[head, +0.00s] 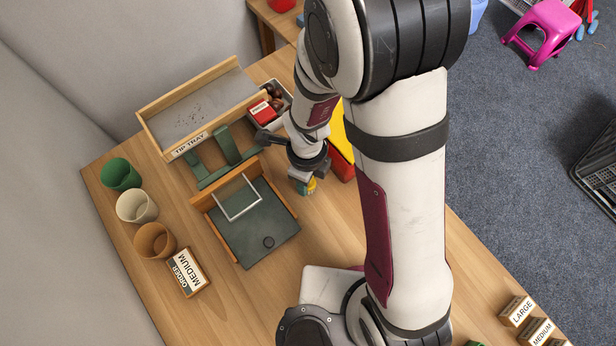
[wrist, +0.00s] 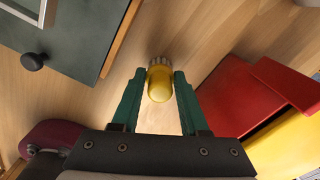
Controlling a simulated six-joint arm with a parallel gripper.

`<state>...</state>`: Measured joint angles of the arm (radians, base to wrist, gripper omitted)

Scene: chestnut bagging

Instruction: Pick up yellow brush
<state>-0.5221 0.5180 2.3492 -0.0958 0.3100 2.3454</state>
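The yellow brush (wrist: 159,84) stands out between the two green fingers of my gripper (wrist: 159,76) in the wrist view, with its grey-brown bristle end (wrist: 160,62) pointing away from the gripper. The fingers are apart, one on each side of the brush. A narrow gap seems to show beside it, but contact is hard to judge. In the head view my gripper (head: 306,184) is low over the wooden table, and a small part of the yellow brush (head: 312,186) shows at its tip. The rest is hidden by the gripper.
A red and yellow box (wrist: 262,95) lies close to the right finger in the wrist view. A dark green board with a knob (head: 262,225) lies left of the gripper in the head view. The tip tray (head: 165,100), several cups (head: 155,240) and a grey bin (head: 284,92) stand around.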

